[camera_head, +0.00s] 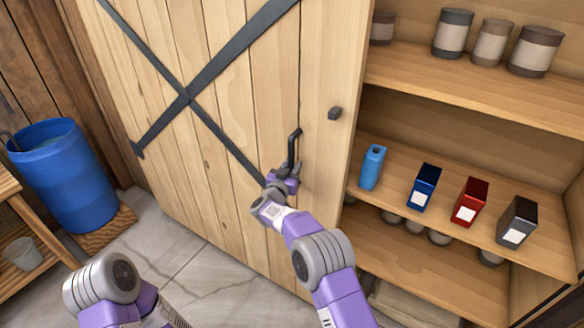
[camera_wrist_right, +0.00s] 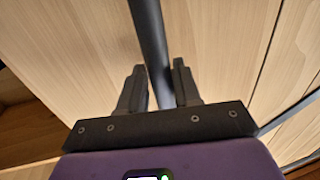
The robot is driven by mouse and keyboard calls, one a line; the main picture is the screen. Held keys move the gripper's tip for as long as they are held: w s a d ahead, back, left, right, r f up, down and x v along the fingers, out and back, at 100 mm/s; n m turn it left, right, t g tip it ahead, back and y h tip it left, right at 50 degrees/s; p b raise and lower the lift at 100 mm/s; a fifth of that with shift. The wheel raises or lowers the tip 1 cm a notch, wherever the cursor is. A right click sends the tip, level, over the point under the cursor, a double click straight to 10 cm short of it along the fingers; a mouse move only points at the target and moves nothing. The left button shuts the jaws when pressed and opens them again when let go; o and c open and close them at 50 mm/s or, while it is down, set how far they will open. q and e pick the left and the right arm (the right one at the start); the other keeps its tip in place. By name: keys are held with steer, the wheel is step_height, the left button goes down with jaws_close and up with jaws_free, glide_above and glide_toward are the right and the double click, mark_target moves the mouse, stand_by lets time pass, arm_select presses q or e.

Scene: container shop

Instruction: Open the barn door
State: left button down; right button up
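The barn door (camera_head: 225,100) is pale vertical planks with a dark X brace. It stands across the middle of the head view, with shelves showing past its right edge. A dark bar handle (camera_head: 293,150) is fixed near that edge. My right gripper (camera_head: 283,178) is at the handle's lower part. In the right wrist view, the dark handle bar (camera_wrist_right: 149,40) passes between the two fingers of my right gripper (camera_wrist_right: 160,78), which are close on either side of it. My left forearm (camera_head: 110,290) shows at the bottom left; its gripper is out of view.
A shelf unit (camera_head: 470,100) with several jars and coloured boxes stands right of the door. A small dark knob (camera_head: 335,113) sits on the pale edge panel. A blue barrel (camera_head: 65,175) and a wooden table (camera_head: 45,235) stand at left. The tiled floor (camera_head: 215,290) is clear below the door.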

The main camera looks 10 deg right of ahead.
steer(key=shift+o, duration=0.8)
steer(key=shift+d, duration=0.2)
steer(key=shift+a, duration=0.1)
steer(key=shift+s+a, duration=0.25)
steer(key=shift+s, duration=0.15)
steer(key=v, duration=0.6)
steer(key=shift+s, duration=0.3)
steer(key=shift+f, duration=0.1)
